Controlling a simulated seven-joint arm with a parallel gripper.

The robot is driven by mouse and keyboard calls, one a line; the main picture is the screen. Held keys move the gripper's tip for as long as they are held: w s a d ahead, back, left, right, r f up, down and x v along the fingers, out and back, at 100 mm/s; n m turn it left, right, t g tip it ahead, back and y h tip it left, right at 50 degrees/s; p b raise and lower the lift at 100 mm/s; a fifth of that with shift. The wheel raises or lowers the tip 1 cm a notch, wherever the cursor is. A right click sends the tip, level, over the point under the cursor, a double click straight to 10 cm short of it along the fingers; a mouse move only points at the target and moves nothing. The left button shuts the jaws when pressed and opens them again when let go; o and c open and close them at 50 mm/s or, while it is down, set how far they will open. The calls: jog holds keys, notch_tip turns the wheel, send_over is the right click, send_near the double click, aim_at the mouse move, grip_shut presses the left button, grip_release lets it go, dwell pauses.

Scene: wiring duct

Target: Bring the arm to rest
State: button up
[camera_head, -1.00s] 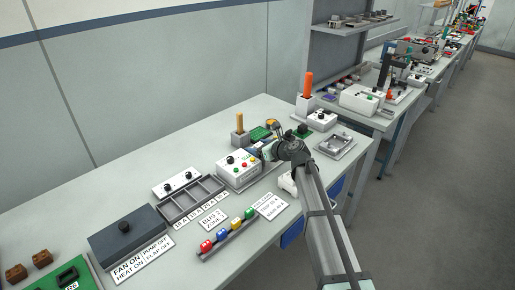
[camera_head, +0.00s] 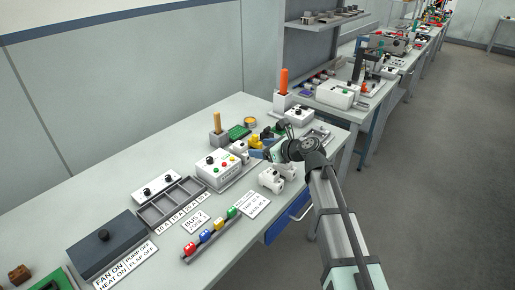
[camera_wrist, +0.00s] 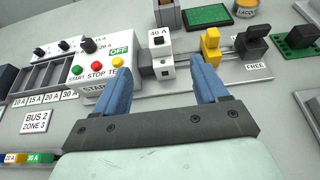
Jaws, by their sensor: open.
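My gripper (camera_wrist: 162,66) is open in the wrist view, its two blue fingers apart with nothing held between them. In the head view my gripper (camera_head: 262,151) is at the right part of the bench, above and beside the rail with modules. Beyond the fingers stands a white module marked 40 A (camera_wrist: 161,58) on the rail. A yellow clip-like part (camera_wrist: 210,46) and a dark one (camera_wrist: 252,42) stand farther right on it, by a FREE label (camera_wrist: 256,67). Whether the fingers touch anything is not clear; they appear apart from the modules.
A white START/STOP box (camera_head: 218,167) stands left of my gripper. A white device (camera_head: 277,179) lies near the front edge. Colored plugs (camera_head: 212,232) sit in a strip at the front. A metal tray (camera_head: 317,134) is behind my arm. The floor at right is clear.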

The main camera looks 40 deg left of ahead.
jog(key=shift+w+d, duration=0.1)
dwell(0.5)
